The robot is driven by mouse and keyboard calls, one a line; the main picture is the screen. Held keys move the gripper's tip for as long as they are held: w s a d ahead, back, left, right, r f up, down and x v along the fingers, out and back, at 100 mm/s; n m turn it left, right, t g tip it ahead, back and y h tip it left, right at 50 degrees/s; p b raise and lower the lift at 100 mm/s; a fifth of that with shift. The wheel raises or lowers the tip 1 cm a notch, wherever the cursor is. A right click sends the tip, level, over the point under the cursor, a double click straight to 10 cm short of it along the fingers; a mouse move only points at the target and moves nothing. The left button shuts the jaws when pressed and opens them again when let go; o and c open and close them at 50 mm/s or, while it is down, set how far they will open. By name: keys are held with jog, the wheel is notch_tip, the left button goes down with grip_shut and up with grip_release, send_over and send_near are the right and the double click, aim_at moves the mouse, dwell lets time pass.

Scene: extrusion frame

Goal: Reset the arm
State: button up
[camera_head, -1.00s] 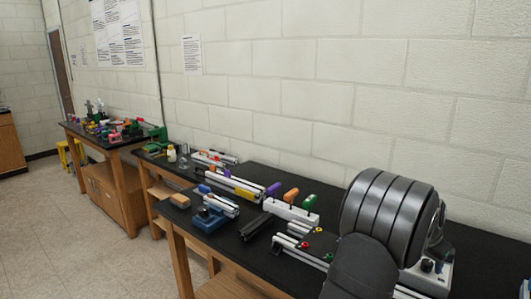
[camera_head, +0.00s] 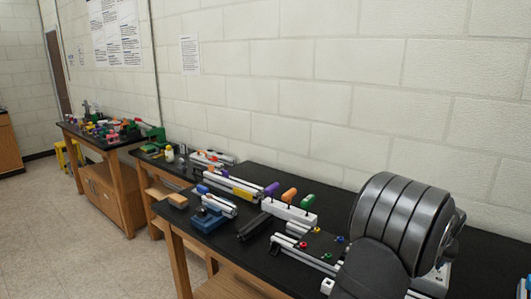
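My dark grey arm, with its ribbed cylindrical part, fills the lower right of the head view over the black bench (camera_head: 258,262). My gripper does not show; it is out of the picture or hidden behind the arm. Aluminium extrusions (camera_head: 303,256) lie on the bench just left of the arm, beside a dark plate with small red, green, yellow and blue parts (camera_head: 317,231). The arm hides the right part of these extrusions.
A white rack (camera_head: 288,211) holds purple, orange and green-handled tools. A cluttered second bench (camera_head: 72,126) stands at the far left. The block wall runs behind.

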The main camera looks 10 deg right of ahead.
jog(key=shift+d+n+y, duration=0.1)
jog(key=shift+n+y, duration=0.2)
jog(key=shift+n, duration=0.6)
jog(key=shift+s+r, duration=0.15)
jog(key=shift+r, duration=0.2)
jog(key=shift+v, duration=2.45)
